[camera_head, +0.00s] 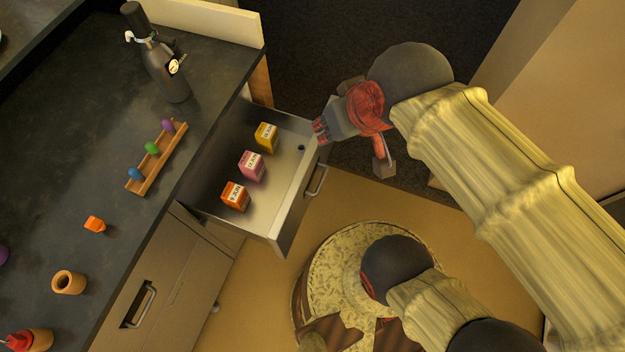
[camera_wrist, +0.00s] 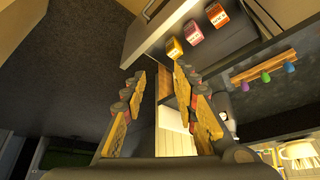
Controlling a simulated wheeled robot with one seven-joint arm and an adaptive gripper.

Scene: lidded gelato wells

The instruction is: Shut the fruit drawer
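The drawer (camera_head: 280,196) is pulled well out from the dark-topped counter. Inside it stand a yellow box (camera_head: 266,137), a pink box (camera_head: 251,165) and an orange box (camera_head: 235,196), all labelled. Its front panel has a bar handle (camera_head: 316,180). My gripper (camera_head: 320,130) is by the far end of that front panel; whether it touches is unclear. In the wrist view my gripper (camera_wrist: 160,76) has its fingers apart with nothing held between them. The drawer front (camera_wrist: 148,30) shows there just beyond the fingertips.
On the counter (camera_head: 75,165) stand a dark gas bottle (camera_head: 160,60), a wooden rack (camera_head: 158,160) with coloured pieces, a small orange item (camera_head: 94,224) and a wooden cup (camera_head: 68,282). A closed cabinet (camera_head: 165,290) is below. A tan block (camera_head: 570,90) stands at the right.

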